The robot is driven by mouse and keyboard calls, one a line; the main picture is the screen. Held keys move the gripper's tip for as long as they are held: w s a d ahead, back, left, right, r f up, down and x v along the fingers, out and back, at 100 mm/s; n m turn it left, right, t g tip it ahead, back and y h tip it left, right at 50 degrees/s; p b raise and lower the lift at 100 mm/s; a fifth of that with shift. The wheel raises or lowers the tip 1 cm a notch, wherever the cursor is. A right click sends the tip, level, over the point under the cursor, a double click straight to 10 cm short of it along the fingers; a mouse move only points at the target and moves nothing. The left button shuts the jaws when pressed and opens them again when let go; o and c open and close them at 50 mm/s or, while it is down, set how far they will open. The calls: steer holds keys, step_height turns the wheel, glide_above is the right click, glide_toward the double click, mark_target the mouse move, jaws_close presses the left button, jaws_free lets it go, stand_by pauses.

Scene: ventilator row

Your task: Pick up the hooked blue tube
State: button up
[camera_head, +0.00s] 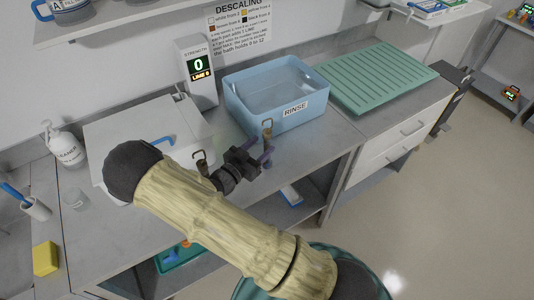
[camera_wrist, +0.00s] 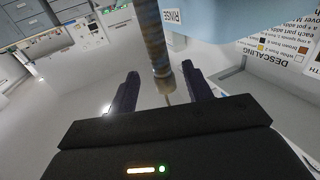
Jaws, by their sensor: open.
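My gripper (camera_head: 256,156) is at the front edge of the counter, just before the blue RINSE tub. Its dark purple fingers are open. A slim upright tube with a hooked top (camera_head: 267,129) stands at the fingers. In the wrist view my gripper (camera_wrist: 160,88) has this tube (camera_wrist: 154,40) running between its two fingers, with a visible gap at least on the left. The tube looks brownish with blue-grey patches, so its colour is unclear, and its lower end is hidden. A blue bent piece (camera_head: 162,141) shows on the white box at left.
The blue RINSE tub (camera_head: 290,112) stands close behind my gripper. A green ribbed drain tray (camera_head: 375,78) is to its right. A white box (camera_head: 130,130) with another brown hook (camera_head: 200,157), a spray bottle (camera_head: 64,145) and a yellow block (camera_head: 45,258) are at left.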

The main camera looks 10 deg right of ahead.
mark_target(267, 140)
steer(key=p+x, duration=0.1)
steer(key=x, duration=0.3)
steer(key=shift+w+f+p, duration=0.1)
steer(key=shift+w+p, duration=0.1)
steer(key=shift+p, duration=0.2)
jaws_close()
